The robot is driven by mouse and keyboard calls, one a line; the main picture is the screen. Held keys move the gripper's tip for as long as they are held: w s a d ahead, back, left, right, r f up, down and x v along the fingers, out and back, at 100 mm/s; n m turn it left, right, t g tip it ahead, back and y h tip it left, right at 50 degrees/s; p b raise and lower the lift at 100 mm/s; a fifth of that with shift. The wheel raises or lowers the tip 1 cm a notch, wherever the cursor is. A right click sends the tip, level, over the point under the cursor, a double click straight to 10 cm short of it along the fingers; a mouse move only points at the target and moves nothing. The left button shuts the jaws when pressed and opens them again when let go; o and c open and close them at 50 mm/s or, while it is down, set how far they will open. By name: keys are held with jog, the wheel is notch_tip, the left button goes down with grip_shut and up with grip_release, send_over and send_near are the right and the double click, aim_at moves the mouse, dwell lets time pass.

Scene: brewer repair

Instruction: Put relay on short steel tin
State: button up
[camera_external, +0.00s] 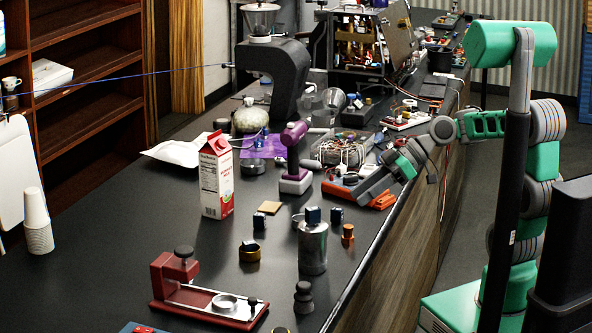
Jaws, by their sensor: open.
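A steel tin (313,250) stands upright on the dark counter with a small blue block (313,215), which looks like a relay, on top. A similar dark blue block (337,216) stands on the counter behind it to the right. Another blue-topped block (259,222) stands to the left. I cannot tell which block is the relay, or whether this is the short steel tin. My gripper (364,194) is open at the counter's right side, by an orange-red tool or tray (382,200). No item shows between its fingers, which are small and partly unclear here.
A red and white carton (216,178) stands left of the tins. A purple stand (295,160) is left of my gripper. The left counter is clear around the paper cups (38,225).

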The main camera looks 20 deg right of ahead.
jog(key=d+f+m+h, duration=0.3)
jog(key=d+m, duration=0.2)
jog(key=d, duration=0.3)
jog(key=s+d+f+m+h, duration=0.1)
jog(key=d+f+m+h, duration=0.3)
jog(key=d, duration=0.4)
jog(key=s+d+f+m+t+h, duration=0.1)
jog(key=d+f+m+h, duration=0.2)
jog(key=d+m, duration=0.2)
jog(key=d, duration=0.3)
jog(key=shift+d+f+m+h, duration=0.25)
jog(key=shift+m+h, duration=0.15)
